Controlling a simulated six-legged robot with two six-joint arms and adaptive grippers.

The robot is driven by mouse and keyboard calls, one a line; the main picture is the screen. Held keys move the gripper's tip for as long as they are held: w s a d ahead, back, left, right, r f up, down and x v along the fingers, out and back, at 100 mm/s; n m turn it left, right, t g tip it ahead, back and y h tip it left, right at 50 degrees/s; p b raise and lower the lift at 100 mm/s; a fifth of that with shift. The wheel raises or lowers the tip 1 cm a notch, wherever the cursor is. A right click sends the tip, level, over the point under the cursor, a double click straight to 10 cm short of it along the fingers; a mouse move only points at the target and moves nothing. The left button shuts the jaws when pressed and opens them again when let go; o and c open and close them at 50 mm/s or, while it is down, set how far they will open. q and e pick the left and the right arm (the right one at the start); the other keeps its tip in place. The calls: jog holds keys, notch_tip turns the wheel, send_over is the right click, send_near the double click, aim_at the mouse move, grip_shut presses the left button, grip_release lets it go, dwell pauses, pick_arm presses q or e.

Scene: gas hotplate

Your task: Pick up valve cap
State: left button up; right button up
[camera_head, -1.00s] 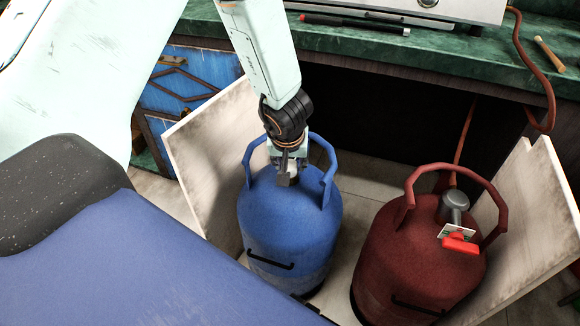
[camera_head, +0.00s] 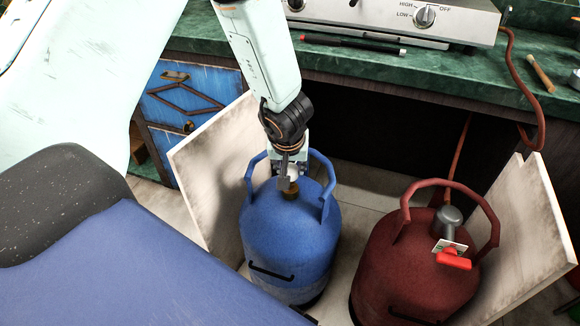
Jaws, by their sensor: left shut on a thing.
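The blue gas cylinder (camera_head: 290,235) stands upright in the open cabinet with its looped blue handle around the top. A brass valve (camera_head: 291,194) shows at the cylinder's top centre. My left gripper (camera_head: 288,182) points down inside the handle, just above the brass valve, and is shut on a small pale cap, mostly hidden by the fingers. Whether the cap still touches the valve is hard to tell. My right gripper is not in view.
A red gas cylinder (camera_head: 415,265) with a grey regulator (camera_head: 447,222) and red lever (camera_head: 453,261) stands to the right. White doors (camera_head: 215,170) flank the cylinders. The green counter (camera_head: 450,75) above holds a hotplate (camera_head: 400,18). An orange hose (camera_head: 520,90) hangs at the right.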

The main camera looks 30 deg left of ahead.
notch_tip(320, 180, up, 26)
jog(key=p, duration=2.5)
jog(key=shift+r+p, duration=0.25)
jog(key=shift+p, duration=0.1)
